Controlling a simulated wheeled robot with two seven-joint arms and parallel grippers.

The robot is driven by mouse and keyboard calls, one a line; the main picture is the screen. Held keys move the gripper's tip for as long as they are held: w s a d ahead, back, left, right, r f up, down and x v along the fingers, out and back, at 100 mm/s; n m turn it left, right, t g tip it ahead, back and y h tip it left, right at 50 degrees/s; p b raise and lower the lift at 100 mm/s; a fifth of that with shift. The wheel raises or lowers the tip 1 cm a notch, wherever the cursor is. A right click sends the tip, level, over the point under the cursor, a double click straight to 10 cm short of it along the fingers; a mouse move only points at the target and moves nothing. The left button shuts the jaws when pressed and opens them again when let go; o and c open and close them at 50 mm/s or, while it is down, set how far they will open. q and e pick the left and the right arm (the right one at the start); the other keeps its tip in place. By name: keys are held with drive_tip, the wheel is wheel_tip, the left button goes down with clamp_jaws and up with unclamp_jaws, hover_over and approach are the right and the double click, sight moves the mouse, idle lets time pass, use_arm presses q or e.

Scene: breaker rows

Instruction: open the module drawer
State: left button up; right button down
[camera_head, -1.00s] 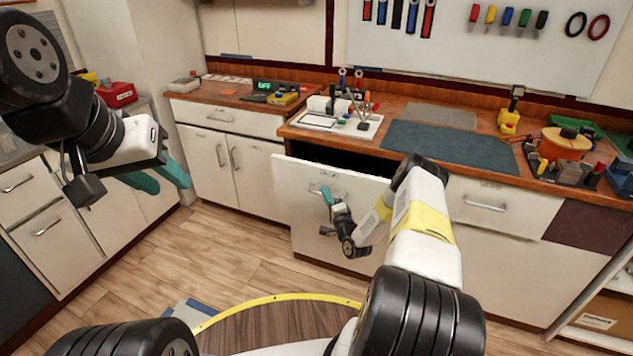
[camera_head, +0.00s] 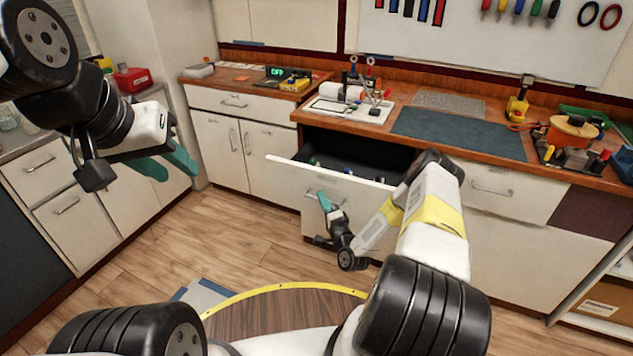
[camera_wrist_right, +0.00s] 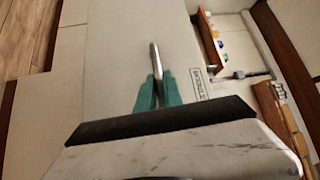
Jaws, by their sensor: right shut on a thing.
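The module drawer (camera_head: 352,196) is a white-fronted drawer under the middle counter. It stands pulled out partway, and several small coloured items show in its dark interior. My right gripper (camera_head: 324,201) is at the drawer front, shut on the metal handle. In the right wrist view the teal fingers (camera_wrist_right: 157,92) close around the handle bar (camera_wrist_right: 155,60), next to a printed label on the white front. My left gripper (camera_head: 168,164) is at upper left, with its teal fingers apart and empty, clear of the drawer.
The wooden counter holds a dark mat (camera_head: 458,133), a white tray (camera_head: 350,108) with tools and a yellow tool (camera_head: 517,108). A closed cabinet (camera_head: 240,150) stands left of the drawer. Wooden floor (camera_head: 225,235) is free in front of it.

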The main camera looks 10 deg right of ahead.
drive_tip(key=shift+s+f, duration=0.1)
drive_tip(key=shift+s, duration=0.15)
drive_tip(key=c, duration=1.8)
unclamp_jaws()
drive_tip(key=shift+o, duration=0.2)
drive_tip(key=v, duration=0.7)
drive_tip(key=shift+s, duration=0.35)
drive_tip(key=shift+s, duration=0.1)
